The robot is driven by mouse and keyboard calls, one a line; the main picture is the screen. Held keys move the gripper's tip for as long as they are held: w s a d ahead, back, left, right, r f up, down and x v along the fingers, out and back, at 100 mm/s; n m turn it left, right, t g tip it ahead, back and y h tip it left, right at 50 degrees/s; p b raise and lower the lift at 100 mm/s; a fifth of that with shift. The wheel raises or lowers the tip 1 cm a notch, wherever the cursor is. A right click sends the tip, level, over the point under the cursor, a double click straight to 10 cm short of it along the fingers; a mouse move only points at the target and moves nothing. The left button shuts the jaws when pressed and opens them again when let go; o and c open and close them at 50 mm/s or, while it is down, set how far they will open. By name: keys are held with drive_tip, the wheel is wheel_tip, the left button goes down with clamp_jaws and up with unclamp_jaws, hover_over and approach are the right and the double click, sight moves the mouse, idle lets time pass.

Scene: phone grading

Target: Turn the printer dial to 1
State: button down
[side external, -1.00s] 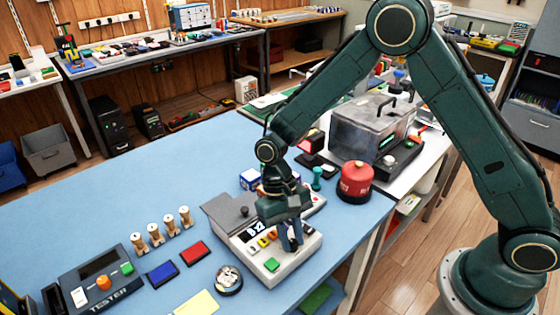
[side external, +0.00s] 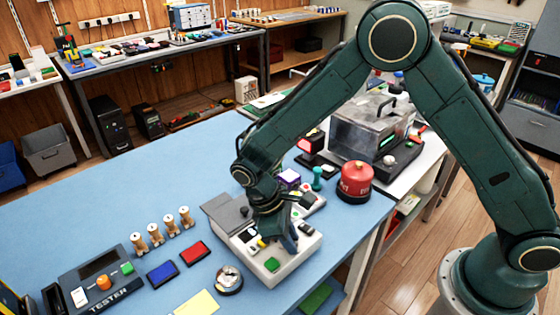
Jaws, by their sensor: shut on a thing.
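The printer (side external: 283,274) is a white box with a grey lid (side external: 227,212), standing on the blue table.
The table's left back is clear.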

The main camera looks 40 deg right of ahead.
drive_tip(key=shift+n, duration=0.6)
drive_tip(key=shift+t, duration=0.3)
drive_tip(key=c, duration=1.3)
unclamp_jaws()
drive_tip(key=shift+r, duration=0.1)
drive_tip(key=v, duration=1.3)
drive_tip(key=shift+w+a+r, duration=0.15)
drive_tip(key=shift+a+r, duration=0.05)
drive_tip(key=shift+a, duration=0.2)
